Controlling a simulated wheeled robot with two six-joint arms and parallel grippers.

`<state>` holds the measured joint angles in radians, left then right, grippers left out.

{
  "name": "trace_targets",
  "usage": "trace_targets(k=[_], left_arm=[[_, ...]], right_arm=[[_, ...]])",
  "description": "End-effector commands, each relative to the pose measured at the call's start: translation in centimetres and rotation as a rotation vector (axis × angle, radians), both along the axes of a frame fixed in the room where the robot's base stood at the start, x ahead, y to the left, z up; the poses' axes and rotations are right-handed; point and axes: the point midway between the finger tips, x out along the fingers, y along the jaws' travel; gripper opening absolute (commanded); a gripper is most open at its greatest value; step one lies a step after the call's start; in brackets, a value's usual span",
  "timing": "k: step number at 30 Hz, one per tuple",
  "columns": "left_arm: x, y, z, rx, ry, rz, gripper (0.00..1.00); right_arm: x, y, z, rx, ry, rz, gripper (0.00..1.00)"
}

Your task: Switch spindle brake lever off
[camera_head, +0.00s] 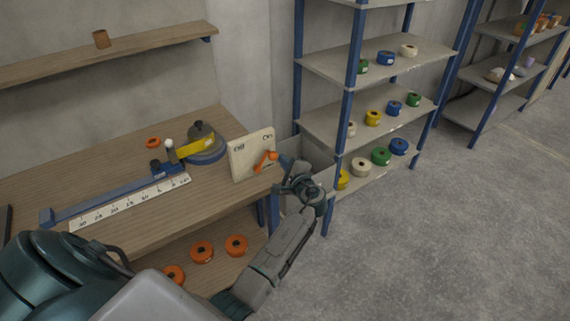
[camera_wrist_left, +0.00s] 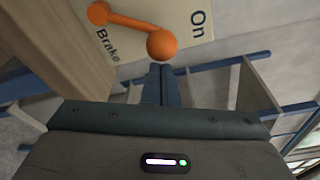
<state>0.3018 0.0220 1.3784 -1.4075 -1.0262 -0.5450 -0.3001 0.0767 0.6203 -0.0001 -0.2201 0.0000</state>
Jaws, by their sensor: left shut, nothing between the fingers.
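The brake lever (camera_head: 264,161) is orange and sits on a pale board (camera_head: 240,163) at the right end of the workbench. In the left wrist view the lever (camera_wrist_left: 130,24) slants from a pivot to a round knob, which lies on the side of the "On" label on the board (camera_wrist_left: 198,25); the word "Brake" shows near the pivot. My left gripper (camera_head: 283,160) is beside the lever's knob. In the left wrist view its fingers (camera_wrist_left: 160,70) are shut and empty, with their tips just below the knob; I cannot tell whether they touch it. My right gripper is not in view.
On the bench are a spindle with a yellow strip (camera_head: 196,148), a blue rail (camera_head: 110,203) and a white ruler (camera_head: 130,203). Orange rolls (camera_head: 202,252) lie on the lower shelf. A blue-post rack (camera_head: 350,100) with coloured rolls stands behind my gripper. The floor at right is clear.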

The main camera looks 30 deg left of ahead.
Motion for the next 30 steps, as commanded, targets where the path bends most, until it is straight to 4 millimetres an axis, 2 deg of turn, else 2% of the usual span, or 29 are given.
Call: trace_targets(k=[17, 23, 30], left_arm=[[-0.7, 0.3, 0.4, -0.042, -0.108, 0.001, 0.0], [-1.4, 0.6, 0.7, -0.088, -0.219, 0.001, 0.0], [-2.9, 1.2, 1.3, -0.173, -0.426, 0.001, 0.0]], right_arm=[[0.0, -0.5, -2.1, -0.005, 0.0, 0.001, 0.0], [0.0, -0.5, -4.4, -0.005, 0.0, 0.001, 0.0], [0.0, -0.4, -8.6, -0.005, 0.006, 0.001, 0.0]])
